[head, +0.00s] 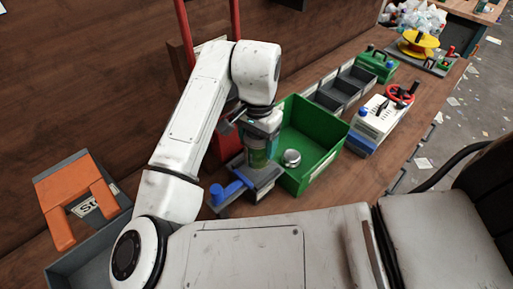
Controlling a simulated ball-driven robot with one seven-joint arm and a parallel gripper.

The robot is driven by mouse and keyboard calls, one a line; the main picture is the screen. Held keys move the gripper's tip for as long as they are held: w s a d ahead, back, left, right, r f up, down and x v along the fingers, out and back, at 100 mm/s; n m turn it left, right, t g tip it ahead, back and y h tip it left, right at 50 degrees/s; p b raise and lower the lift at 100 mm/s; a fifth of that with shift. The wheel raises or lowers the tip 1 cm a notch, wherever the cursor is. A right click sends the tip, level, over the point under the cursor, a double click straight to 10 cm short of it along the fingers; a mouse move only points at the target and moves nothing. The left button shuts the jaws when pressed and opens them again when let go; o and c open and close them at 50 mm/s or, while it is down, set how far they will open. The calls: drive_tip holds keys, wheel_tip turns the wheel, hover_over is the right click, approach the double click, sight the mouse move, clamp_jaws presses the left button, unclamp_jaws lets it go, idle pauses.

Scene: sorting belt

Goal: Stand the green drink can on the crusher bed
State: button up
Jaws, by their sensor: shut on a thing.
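My gripper (262,140) is in the middle of the head view, pointing down and shut on the green drink can (259,158). The can looks upright, and its upper part is hidden by the gripper. The grey crusher bed (262,182), with a blue handle (230,190) at its front left, lies directly below the can. I cannot tell whether the can's bottom touches the bed. A red part (226,142) stands just behind and left of the gripper, partly hidden by my arm.
A green bin (325,162) holding a silver round can (292,158) stands close right of the crusher. Grey compartments (345,88), a white device with a red wheel (380,115) and a green box (377,63) are farther right. An orange-topped grey box (75,200) is at left.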

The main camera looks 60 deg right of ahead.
sight(257, 150)
drive_tip(key=shift+w+d+f, duration=0.1)
drive_tip(key=shift+f, duration=0.15)
drive_tip(key=shift+w+d+f, duration=0.1)
drive_tip(key=shift+f, duration=0.8)
drive_tip(key=shift+w+d+f, duration=0.1)
drive_tip(key=shift+f, duration=0.8)
drive_tip(key=shift+f, duration=0.2)
drive_tip(key=o, duration=1)
drive_tip(key=shift+o, duration=0.2)
drive_tip(key=shift+r, duration=0.1)
wheel_tip(257, 150, up, 12)
drive_tip(key=shift+r, duration=0.15)
